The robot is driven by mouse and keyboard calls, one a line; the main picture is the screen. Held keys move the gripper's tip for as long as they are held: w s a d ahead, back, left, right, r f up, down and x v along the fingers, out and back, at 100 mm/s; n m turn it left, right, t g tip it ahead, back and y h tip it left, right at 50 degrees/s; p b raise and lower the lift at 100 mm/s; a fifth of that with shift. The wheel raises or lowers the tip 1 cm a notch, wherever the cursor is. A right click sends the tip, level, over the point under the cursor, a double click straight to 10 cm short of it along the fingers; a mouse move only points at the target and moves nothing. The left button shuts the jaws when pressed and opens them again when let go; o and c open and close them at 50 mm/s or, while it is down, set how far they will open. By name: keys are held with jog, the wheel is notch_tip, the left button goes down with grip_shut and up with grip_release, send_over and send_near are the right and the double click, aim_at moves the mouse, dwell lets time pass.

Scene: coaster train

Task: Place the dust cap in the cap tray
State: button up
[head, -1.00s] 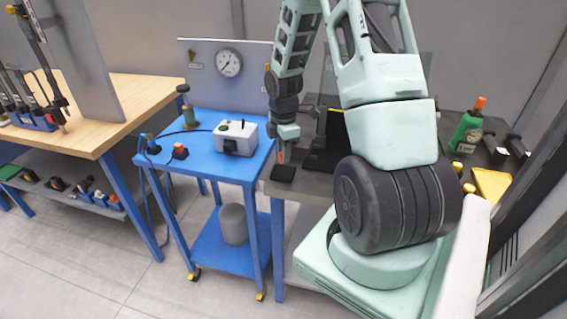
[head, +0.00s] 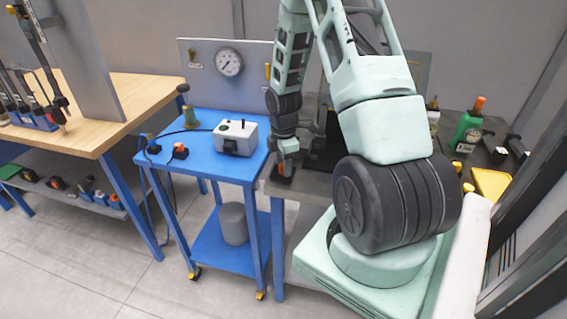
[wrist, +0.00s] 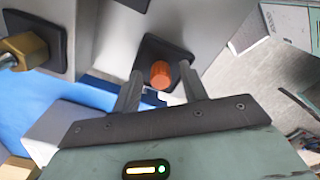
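The orange dust cap (wrist: 160,74) is over the dark square cap tray (wrist: 151,50) in the wrist view. It looks to be standing in the tray, though its base is hard to see. My gripper (wrist: 161,69) is open, with one finger on each side of the cap and a gap showing on both sides. In the head view my gripper (head: 287,166) is low over the tray at the near left corner of the dark bench, and covers most of it. A little orange of the cap shows below the gripper there.
A blue cart (head: 208,171) stands just left, carrying a grey-white box (head: 235,137) and an orange-topped fitting (head: 180,151). A brass fitting (wrist: 27,48) shows in the wrist view.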

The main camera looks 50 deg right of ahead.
notch_tip(320, 180, up, 12)
jog(key=f+b, duration=0.1)
jog(key=a+r+m, duration=0.1)
jog(key=a+r, duration=0.2)
jog(key=a, duration=0.8)
jog(key=a+r, duration=0.2)
jog(key=a, duration=0.9)
jog(key=s+a+r+m, duration=0.2)
jog(key=s+a+m, duration=0.1)
jog(key=s+a, duration=1.4)
jog(key=shift+a+r+y, duration=0.3)
jog(key=shift+a+r, duration=0.05)
jog(key=shift+a, duration=0.55)
